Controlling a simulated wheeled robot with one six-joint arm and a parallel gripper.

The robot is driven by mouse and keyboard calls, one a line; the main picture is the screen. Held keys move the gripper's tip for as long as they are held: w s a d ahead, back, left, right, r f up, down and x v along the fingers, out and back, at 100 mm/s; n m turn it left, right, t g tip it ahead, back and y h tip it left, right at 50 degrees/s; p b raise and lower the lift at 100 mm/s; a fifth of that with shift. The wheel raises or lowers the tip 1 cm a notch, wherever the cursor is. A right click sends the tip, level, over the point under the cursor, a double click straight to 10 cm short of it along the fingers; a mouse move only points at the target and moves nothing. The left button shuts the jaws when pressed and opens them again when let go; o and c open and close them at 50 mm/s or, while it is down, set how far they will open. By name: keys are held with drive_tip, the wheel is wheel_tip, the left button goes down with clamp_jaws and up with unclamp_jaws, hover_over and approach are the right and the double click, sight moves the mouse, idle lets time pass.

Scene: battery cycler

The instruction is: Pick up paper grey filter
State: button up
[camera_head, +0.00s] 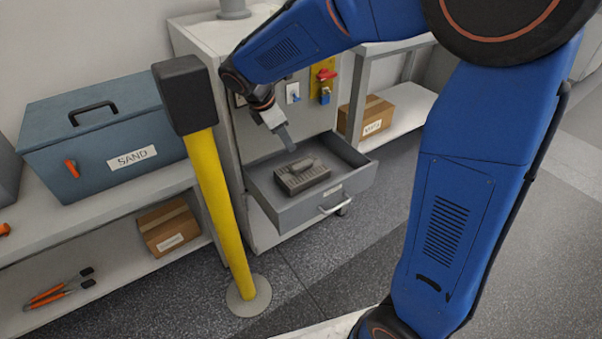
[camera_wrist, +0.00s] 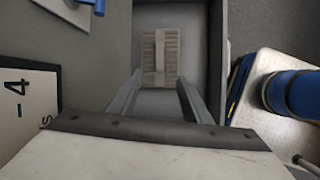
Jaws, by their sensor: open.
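The grey filter (camera_head: 302,176) is a flat, ribbed block with a raised bar on top. It lies inside an open grey drawer (camera_head: 282,213) of the cabinet. In the wrist view the filter (camera_wrist: 172,62) lies flat on the drawer floor beyond my fingertips, with the raised bar running along its middle. My gripper (camera_head: 288,144) is above the drawer, over the back part of it, and points down. In the wrist view my gripper (camera_wrist: 157,84) has its two fingers apart with nothing between them. It does not touch the filter.
A yellow post (camera_head: 218,200) with a black top stands left of the drawer. The grey cabinet (camera_head: 205,45) rises behind it, with a red-handled yellow switch (camera_head: 324,78). A blue SAND box (camera_head: 105,130) sits on the left shelf. A cardboard box (camera_head: 375,116) stands at right.

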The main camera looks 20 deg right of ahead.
hover_over(302, 164)
drive_tip(key=s+a, duration=0.2)
drive_tip(key=a, duration=0.1)
drive_tip(key=f, duration=0.9)
drive_tip(key=shift+w+d+f, duration=0.2)
drive_tip(key=shift+f, duration=0.1)
drive_tip(key=shift+x, duration=2.55)
drive_tip(key=shift+w+d+r, duration=0.15)
drive_tip(key=shift+d, duration=0.05)
clamp_jaws()
